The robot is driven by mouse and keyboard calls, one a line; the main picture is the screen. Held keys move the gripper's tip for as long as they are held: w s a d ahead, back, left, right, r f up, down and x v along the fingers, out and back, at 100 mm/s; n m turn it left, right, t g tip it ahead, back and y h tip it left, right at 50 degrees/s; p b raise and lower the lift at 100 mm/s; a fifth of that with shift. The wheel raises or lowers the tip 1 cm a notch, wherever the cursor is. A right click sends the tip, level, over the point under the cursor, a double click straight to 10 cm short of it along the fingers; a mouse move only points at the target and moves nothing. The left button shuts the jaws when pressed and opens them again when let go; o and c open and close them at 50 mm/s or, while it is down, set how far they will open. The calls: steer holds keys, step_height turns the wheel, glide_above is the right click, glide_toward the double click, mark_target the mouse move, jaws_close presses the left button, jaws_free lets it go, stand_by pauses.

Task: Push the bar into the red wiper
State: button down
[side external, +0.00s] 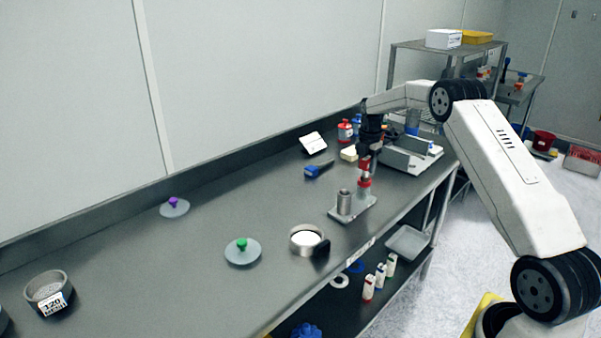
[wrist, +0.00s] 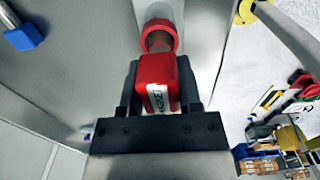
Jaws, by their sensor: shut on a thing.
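My gripper (side external: 367,158) is shut on the bar, whose red block-shaped end (wrist: 157,82) carries a white label and sits between the fingers in the wrist view. The red wiper (wrist: 159,26) shows as a round red ring just beyond the bar. In the side view the red wiper (side external: 364,185) stands on a small grey plate (side external: 349,211), directly below my gripper and beside a metal cylinder (side external: 344,202). The bar's far end is hidden behind its red block, so I cannot tell whether it is inside the ring or just above it.
A blue-handled tool (side external: 318,170) lies left of the plate. Red and blue bottles (side external: 345,131) and a grey device (side external: 400,155) stand behind.

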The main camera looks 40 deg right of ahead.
steer(key=shift+f, duration=0.15)
steer(key=shift+c, duration=1.4)
jaws_free()
step_height(320, 180, up, 12)
steer(key=shift+r, duration=0.15)
